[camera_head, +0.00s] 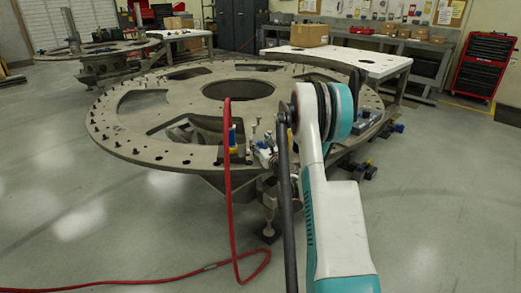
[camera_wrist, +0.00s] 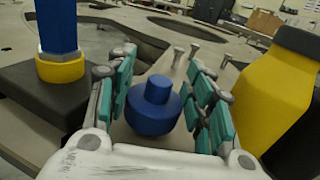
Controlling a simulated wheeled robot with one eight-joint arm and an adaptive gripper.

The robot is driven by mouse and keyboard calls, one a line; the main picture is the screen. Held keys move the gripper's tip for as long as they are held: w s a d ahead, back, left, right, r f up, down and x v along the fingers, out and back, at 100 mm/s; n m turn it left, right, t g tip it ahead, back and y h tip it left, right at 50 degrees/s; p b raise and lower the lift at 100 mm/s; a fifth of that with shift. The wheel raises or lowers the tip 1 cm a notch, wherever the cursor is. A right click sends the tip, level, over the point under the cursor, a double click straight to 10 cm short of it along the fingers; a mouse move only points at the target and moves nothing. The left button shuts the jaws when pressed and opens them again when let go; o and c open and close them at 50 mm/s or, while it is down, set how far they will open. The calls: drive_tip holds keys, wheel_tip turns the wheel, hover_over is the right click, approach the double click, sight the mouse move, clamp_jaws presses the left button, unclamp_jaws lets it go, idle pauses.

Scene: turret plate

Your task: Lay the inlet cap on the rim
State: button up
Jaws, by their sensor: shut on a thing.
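The inlet cap (camera_wrist: 155,105) is a blue stepped cylinder with a narrow knob on top, seen in the wrist view. My gripper (camera_wrist: 163,68) has its teal-padded fingers on both sides of the cap and is shut on it. The grey rim of the turret plate (camera_head: 140,147) spans the head view, with bolts along its edge. My gripper is at the near edge of this plate in the head view, small and partly hidden by my arm. I cannot tell whether the cap touches the plate surface.
A blue post with a yellow collar (camera_wrist: 60,45) stands on a dark block at left. A large yellow and dark fitting (camera_wrist: 275,90) stands close at right. Upright bolts (camera_wrist: 178,56) are beyond the cap. A red hose (camera_head: 228,190) rises onto the plate.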

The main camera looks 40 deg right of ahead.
drive_tip(key=shift+f, duration=0.9)
drive_tip(key=shift+r, duration=0.1)
drive_tip(key=o, duration=0.9)
